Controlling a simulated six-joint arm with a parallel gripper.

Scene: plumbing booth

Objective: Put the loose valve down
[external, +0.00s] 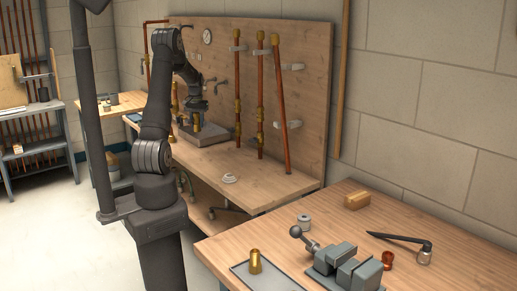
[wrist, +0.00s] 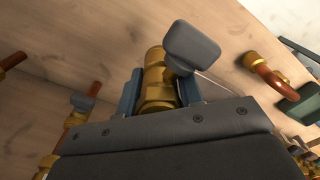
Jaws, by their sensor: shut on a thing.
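My gripper (external: 196,112) is over the far part of the long wooden bench, close to the upright board. In the wrist view the gripper (wrist: 160,92) is shut on a brass valve (wrist: 154,75), with one finger on each side of its body. The valve has a grey handle (wrist: 192,46) that sticks out to the right. In the external view a small brass piece, seemingly this valve (external: 196,122), shows just under the fingers, above or at the grey tray (external: 212,143). I cannot tell whether it touches the tray.
Copper pipes with brass fittings (external: 260,95) stand along the wooden board (external: 300,75). A white round part (external: 230,179) lies on the bench, with bare wood around it. A front table holds a vise (external: 345,268), a brass fitting (external: 255,261) and a wood block (external: 357,200).

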